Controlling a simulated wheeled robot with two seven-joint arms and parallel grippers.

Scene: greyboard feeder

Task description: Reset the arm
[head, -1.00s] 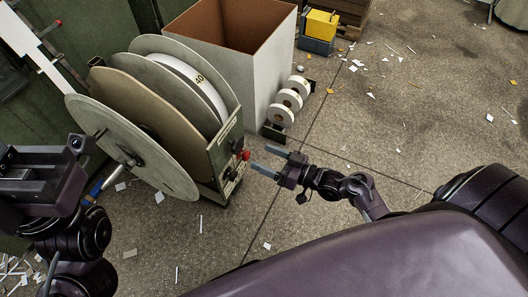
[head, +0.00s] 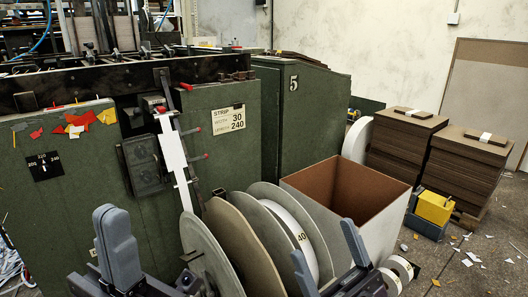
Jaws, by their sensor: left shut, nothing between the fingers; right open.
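My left gripper (head: 112,215) is at the lower left of the head view. Its grey fingers are together, pointing up, with nothing between them. It shows in front of the green machine's lower panel. My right gripper (head: 322,238) is at the bottom, right of the middle. Its two grey fingers are well apart and empty, showing in front of the reel discs and the open box. Most of both arms is below the frame.
A reel stand with large grey discs (head: 205,250) and a white roll marked 40 (head: 303,241) stands low in the middle. A green machine (head: 225,160) fills the left.

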